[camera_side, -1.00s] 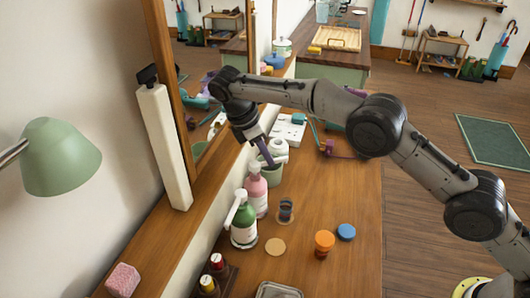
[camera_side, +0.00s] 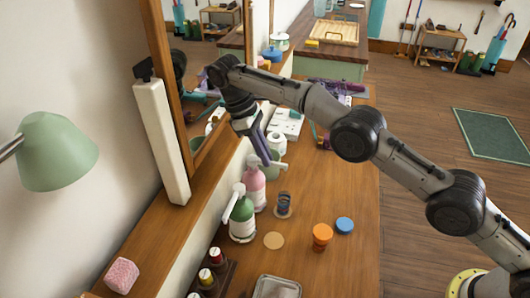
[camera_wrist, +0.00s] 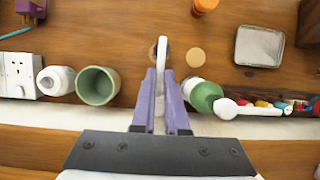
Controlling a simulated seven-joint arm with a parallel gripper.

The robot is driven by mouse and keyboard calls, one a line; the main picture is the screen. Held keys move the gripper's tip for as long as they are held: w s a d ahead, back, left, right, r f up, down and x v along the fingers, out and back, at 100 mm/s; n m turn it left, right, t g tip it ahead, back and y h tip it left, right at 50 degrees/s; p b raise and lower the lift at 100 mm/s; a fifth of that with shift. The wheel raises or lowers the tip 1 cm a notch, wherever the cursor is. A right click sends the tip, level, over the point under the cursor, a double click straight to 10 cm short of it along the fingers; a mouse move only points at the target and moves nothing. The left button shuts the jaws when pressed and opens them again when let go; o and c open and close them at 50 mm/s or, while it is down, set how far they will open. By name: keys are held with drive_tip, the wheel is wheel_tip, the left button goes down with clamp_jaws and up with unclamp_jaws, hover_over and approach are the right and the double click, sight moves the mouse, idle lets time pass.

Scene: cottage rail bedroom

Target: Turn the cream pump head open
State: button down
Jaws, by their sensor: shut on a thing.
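A pink bottle (camera_side: 254,190) with a cream pump head (camera_side: 253,161) stands by the wall ledge. My gripper (camera_side: 267,158) is over it, with its purple fingers pointing down at the pump. In the wrist view my gripper (camera_wrist: 161,75) is shut on the pump head, whose pale spout (camera_wrist: 164,50) sticks out between the fingertips, away from the ledge. The fingers hide most of the head there, and I cannot make out the pink bottle's body. A green bottle (camera_side: 242,222) with a white pump stands close beside it.
A coiled dark item (camera_side: 284,204), a cork disc (camera_side: 273,240), an orange jar (camera_side: 322,235) and a blue lid (camera_side: 344,225) are in front. The bench's right front is clear.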

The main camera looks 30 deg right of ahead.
idle(0.4)
drive_tip(key=c, duration=0.9)
unclamp_jaws()
drive_tip(key=w+n+t, duration=0.4)
drive_tip(key=n+t, duration=0.2)
drive_tip(key=n, duration=1.2)
drive_tip(key=d+v, duration=0.1)
drive_tip(key=v, duration=1.3)
drive_tip(key=s+d+r+m, duration=0.1)
drive_tip(key=s+d+r, duration=0.2)
drive_tip(key=d+r, duration=0.2)
drive_tip(key=s+d+r+m+t, duration=0.1)
drive_tip(key=s+d+r+m, duration=0.1)
drive_tip(key=d+r, duration=0.3)
drive_tip(key=s+d+r+m, duration=0.1)
drive_tip(key=s+d+r, duration=0.2)
drive_tip(key=d+r, duration=0.2)
drive_tip(key=shift+s+d+r+m+t+y, duration=0.1)
drive_tip(key=shift+s+d+m+t+y, duration=0.1)
drive_tip(key=shift+d, duration=0.15)
drive_tip(key=shift+s+d+r+m+t+y, duration=0.1)
drive_tip(key=shift+d+r+t+y, duration=0.1)
drive_tip(key=shift+d, duration=0.1)
